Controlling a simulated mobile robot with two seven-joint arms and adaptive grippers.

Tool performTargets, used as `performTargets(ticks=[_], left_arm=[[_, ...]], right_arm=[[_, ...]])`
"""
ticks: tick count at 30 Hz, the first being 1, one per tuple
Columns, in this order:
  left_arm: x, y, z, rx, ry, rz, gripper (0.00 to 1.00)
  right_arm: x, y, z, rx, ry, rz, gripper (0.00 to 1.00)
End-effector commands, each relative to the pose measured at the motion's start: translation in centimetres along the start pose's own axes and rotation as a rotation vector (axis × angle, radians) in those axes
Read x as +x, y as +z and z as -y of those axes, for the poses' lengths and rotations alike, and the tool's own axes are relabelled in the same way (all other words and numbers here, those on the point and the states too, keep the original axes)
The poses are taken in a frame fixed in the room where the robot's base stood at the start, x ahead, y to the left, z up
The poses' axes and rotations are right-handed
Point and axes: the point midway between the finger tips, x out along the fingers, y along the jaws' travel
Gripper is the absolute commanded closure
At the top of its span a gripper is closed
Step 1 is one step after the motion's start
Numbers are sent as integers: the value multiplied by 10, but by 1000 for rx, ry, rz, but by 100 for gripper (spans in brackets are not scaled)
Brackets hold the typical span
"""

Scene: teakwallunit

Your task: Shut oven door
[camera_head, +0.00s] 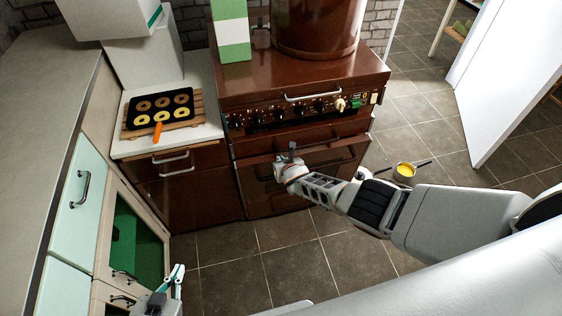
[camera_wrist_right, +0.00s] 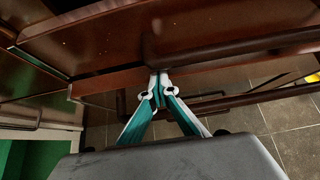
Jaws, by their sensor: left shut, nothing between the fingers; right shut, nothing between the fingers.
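The brown oven (camera_head: 250,88) stands at the back centre. Its door (camera_head: 330,158) is on the front below the knob panel; it looks tilted a little outward at the top, but my arm hides part of it and I cannot tell how wide the gap is. My right gripper (camera_head: 291,150) is shut and empty in front of the door's upper part. In the right wrist view its fingertips (camera_wrist_right: 160,76) are at the brown door's edge, below a long bar (camera_wrist_right: 235,48); contact is unclear. My left gripper (camera_head: 178,275) is shut and empty at the lower left, well away from the oven.
A muffin-like tray of rings (camera_head: 160,108) lies on a board on the left counter. A pan with yellow contents (camera_head: 404,170) is on the floor right of the oven. Pale green cabinets (camera_head: 78,190) line the left. Tiled floor (camera_head: 300,240) before the oven is clear.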

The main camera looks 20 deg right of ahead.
Motion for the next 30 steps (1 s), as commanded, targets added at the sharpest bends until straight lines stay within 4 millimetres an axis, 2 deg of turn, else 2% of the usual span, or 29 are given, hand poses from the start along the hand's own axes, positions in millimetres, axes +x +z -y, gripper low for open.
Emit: performTargets(ticks=[21,30], left_arm=[[-1,-4,1,1,-1,-6,100],[1,-2,1,1,-1,-5,100]], right_arm=[[1,3,0,0,0,0,100],[0,-4,0,1,0,-1,100]])
